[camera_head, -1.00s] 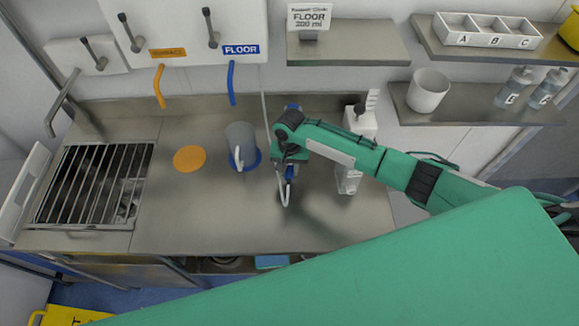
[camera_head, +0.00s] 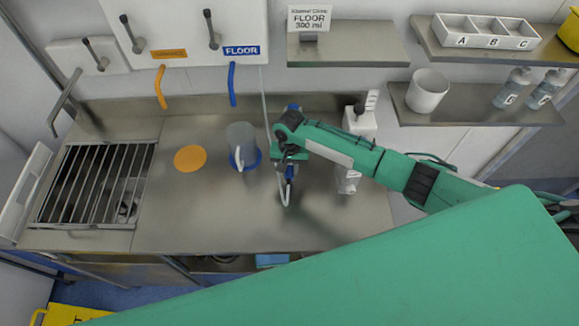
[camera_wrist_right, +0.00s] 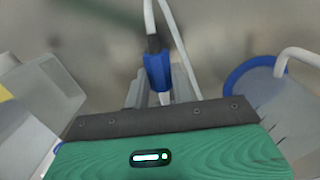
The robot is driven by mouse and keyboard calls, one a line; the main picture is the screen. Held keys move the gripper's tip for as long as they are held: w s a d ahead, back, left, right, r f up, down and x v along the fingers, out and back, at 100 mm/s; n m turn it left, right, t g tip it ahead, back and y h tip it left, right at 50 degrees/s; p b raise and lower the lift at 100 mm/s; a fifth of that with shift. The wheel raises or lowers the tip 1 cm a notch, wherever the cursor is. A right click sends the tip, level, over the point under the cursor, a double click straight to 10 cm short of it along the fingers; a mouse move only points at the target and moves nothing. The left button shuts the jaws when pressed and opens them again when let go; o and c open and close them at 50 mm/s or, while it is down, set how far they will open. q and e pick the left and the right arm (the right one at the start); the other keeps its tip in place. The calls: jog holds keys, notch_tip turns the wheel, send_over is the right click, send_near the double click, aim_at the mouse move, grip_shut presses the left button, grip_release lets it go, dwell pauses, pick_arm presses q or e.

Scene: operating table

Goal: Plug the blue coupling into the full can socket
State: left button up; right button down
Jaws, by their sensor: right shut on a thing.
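My right gripper (camera_head: 288,166) is shut on the blue coupling (camera_wrist_right: 157,72) above the steel counter. In the right wrist view the coupling sits between the fingers, with a pale hose running up from it. In the head view a bit of the coupling (camera_head: 289,172) shows under the wrist, and the white hose loop hangs below it. A pale translucent container (camera_head: 347,181) stands just right of the gripper, partly behind my arm. I cannot make out a can socket in either view. My left gripper is not in view.
A grey jug (camera_head: 240,138) stands on a blue disc (camera_head: 256,161) left of the gripper, with an orange disc (camera_head: 190,158) beyond it. A white pump bottle (camera_head: 359,122) stands behind my right arm. A sink grate (camera_head: 92,185) lies at the left. The front counter is clear.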

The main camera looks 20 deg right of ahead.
jog(key=shift+w+d, duration=0.3)
jog(key=shift+w, duration=0.4)
jog(key=shift+w+d, duration=0.3)
jog(key=shift+w, duration=0.4)
jog(key=c, duration=1.1)
grip_release()
notch_tip(320, 180, up, 14)
jog(key=b, duration=0.4)
jog(key=shift+w+d, duration=0.15)
jog(key=shift+w, duration=0.2)
jog(key=shift+f, duration=0.15)
